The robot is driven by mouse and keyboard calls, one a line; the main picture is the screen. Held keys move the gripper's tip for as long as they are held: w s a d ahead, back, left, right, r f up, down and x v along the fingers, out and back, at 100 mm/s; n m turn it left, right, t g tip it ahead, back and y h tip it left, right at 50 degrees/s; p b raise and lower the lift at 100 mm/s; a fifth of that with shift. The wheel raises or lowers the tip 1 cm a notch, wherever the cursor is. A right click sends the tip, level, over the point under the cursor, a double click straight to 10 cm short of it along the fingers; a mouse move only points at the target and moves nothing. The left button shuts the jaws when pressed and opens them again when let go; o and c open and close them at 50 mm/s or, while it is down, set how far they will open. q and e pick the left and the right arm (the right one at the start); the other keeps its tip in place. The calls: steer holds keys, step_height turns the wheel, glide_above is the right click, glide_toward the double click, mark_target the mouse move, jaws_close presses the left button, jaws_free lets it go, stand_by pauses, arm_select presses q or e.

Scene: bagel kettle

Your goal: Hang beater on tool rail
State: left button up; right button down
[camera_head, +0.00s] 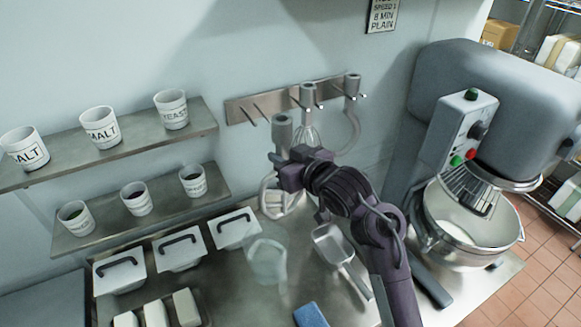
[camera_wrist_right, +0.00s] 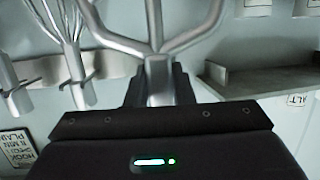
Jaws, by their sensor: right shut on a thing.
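The flat beater (camera_head: 268,200) is a grey metal frame with a thick shaft. My right gripper (camera_head: 281,165) is shut on its shaft and holds it upright in front of the wall, frame downward. The beater also shows in the right wrist view (camera_wrist_right: 205,35), where its shaft goes between my jaws. The metal tool rail (camera_head: 330,90) with several pegs is on the wall behind and above my gripper. A wire whisk (camera_head: 307,130) and a dough hook (camera_head: 353,125) hang on its right part. The left pegs are bare. My left gripper is not in view.
Two shelves with labelled cups (camera_head: 100,127) are left of the rail. Lidded bins (camera_head: 180,250), a clear container (camera_head: 267,262) and a metal scoop (camera_head: 333,245) are on the counter below. The large mixer (camera_head: 430,120) with its bowl (camera_head: 470,235) stands right.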

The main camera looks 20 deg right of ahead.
steer(key=shift+w+a+b, duration=0.15)
steer(key=shift+w+b, duration=0.3)
steer(key=shift+w, duration=0.5)
steer(key=shift+b+x, duration=0.5)
steer(key=shift+x, duration=0.4)
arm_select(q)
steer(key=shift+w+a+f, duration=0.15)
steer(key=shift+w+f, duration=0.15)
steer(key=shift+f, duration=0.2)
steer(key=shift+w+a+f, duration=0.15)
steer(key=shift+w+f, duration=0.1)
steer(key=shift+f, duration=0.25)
arm_select(e)
steer(key=shift+w+r, duration=0.1)
steer(key=shift+w, duration=0.35)
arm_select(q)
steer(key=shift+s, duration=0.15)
arm_select(e)
steer(key=shift+w, duration=0.15)
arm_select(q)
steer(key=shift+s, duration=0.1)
arm_select(e)
steer(key=shift+w+a, duration=0.1)
steer(key=shift+w, duration=0.3)
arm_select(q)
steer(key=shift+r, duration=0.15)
